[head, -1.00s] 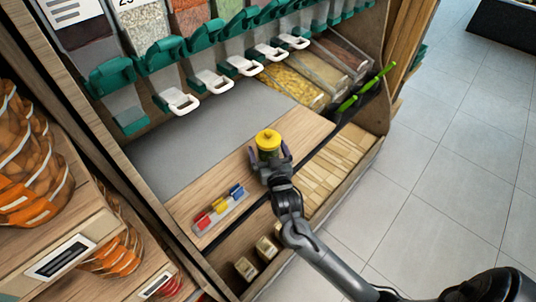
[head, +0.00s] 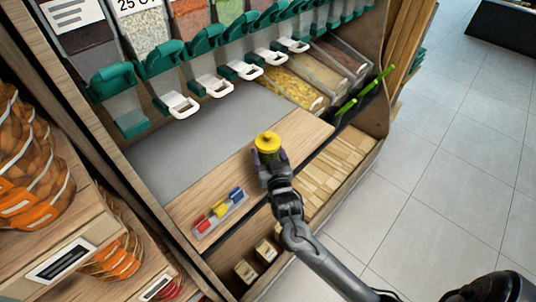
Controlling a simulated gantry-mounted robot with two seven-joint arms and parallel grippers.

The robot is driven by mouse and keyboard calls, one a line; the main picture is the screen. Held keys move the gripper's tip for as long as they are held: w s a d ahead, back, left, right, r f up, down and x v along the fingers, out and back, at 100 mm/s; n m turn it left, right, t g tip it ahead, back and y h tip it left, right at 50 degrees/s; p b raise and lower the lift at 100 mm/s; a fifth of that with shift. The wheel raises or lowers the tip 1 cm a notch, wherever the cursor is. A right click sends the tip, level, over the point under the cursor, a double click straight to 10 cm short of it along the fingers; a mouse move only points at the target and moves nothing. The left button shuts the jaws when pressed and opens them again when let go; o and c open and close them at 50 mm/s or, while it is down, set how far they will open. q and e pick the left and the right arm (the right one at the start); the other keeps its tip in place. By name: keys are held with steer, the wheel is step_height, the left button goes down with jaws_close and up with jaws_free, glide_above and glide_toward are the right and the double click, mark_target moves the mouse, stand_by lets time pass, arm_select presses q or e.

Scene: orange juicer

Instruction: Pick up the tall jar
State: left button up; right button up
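The tall jar (head: 267,145) has a yellow lid and a greenish body. It stands upright near the front edge of the wooden shelf (head: 300,128). My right arm comes in from the lower right. My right gripper (head: 269,160) is at the jar, with a finger on each side of its lower body, closed in on it. The gripper hides the jar's lower part. My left gripper is not in view.
A small tray with red, yellow and blue pieces (head: 219,213) lies on the shelf left of the jar. Green dispensers with white handles (head: 216,84) hang behind. Sloped bins (head: 292,88) stand at back right. The grey shelf surface (head: 200,140) is clear.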

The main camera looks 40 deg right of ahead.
mark_target(272, 152)
step_height(272, 152, up, 4)
steer(key=shift+s+d+r+p, duration=0.15)
steer(key=shift+r+p, duration=0.1)
steer(key=shift+p, duration=0.9)
steer(key=s+d+r+p, duration=0.2)
steer(key=s+r+p, duration=0.1)
steer(key=s, duration=0.4)
steer(key=s+d+r+p, duration=0.3)
steer(key=s+p, duration=0.1)
steer(key=s, duration=0.3)
steer(key=s+d+r+p, duration=0.3)
steer(key=s+p, duration=0.1)
steer(key=s, duration=0.3)
steer(key=shift+p, duration=0.3)
steer(key=shift+r, duration=0.1)
